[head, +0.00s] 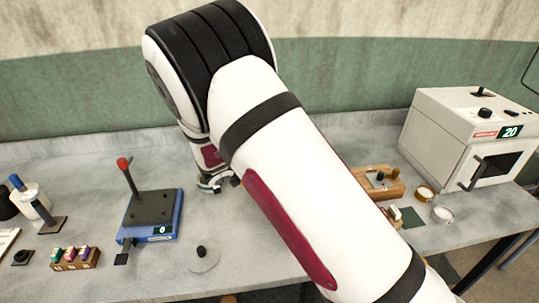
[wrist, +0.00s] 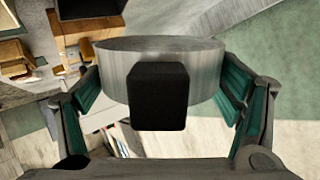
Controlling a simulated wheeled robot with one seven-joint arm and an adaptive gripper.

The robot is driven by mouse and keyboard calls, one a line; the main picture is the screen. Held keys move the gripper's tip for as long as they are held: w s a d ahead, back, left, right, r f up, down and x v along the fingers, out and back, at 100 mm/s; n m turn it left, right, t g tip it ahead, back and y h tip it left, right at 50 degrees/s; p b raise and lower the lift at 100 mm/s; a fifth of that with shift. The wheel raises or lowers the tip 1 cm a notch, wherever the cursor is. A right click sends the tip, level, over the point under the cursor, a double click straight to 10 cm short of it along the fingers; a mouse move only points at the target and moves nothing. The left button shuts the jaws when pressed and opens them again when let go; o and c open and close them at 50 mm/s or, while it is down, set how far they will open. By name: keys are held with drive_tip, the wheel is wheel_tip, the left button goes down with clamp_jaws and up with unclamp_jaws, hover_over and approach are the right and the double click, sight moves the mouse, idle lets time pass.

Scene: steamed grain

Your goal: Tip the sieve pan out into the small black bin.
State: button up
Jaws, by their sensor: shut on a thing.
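The sieve pan (wrist: 157,52) is a round, brushed-metal pan in the wrist view, with a black block, seemingly its handle, on the near side. My gripper (wrist: 160,88) is shut on the pan, with a green-padded finger on each side. The pan's contents do not show.
A blue-based device (head: 150,220) with a red-knobbed lever stands left of my arm. A coloured vial rack (head: 75,258) and bottles are further left. A wooden stand (head: 380,184), small tins and a white oven-like box (head: 470,140) are at right. A flat disc with a black knob (head: 203,256) lies in front.

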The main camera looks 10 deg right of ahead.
drive_tip(key=shift+s+d+f+m+y, duration=0.15)
drive_tip(key=shift+d+f+m+y, duration=0.15)
drive_tip(key=shift+y, duration=0.2)
drive_tip(key=shift+s+d+m+y+p, duration=0.2)
drive_tip(key=shift+d+m+y+p, duration=0.4)
drive_tip(key=shift+d+y+p, duration=0.35)
drive_tip(key=shift+d+f+m+y, duration=0.25)
drive_tip(key=shift+d+m+y, duration=0.1)
drive_tip(key=shift+d+y, duration=0.35)
drive_tip(key=shift+d+f+m+y, duration=0.2)
drive_tip(key=shift+d+m+y, duration=0.2)
drive_tip(key=shift+y, duration=0.35)
drive_tip(key=d+m+y+p, duration=0.1)
drive_tip(key=y, duration=0.1)
drive_tip(key=d+y+p, duration=0.1)
drive_tip(key=d+m+t+y+p, duration=0.1)
drive_tip(key=y, duration=0.1)
drive_tip(key=shift+s+r+m+y, duration=0.15)
drive_tip(key=shift+s+m+y, duration=0.15)
drive_tip(key=shift+m, duration=0.05)
drive_tip(key=shift+r, duration=0.1)
